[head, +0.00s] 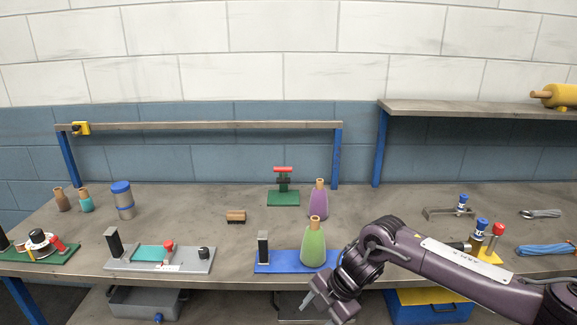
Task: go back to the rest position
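My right arm comes in from the right and reaches over the front edge of the table. My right gripper (319,309) hangs at the front edge, just below the green cone bottle; its fingers look apart with nothing between them. The green cone bottle (313,246) stands upright on the blue base plate (284,267), close to my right wrist. My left gripper is not in view.
A purple bottle (318,199) stands behind the green one. A grey fixture (190,263) is left of the blue plate. A green stand with a red handle (283,192) is at the back. Yellow-based valves (487,252) stand near my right forearm. The middle-left table is mostly clear.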

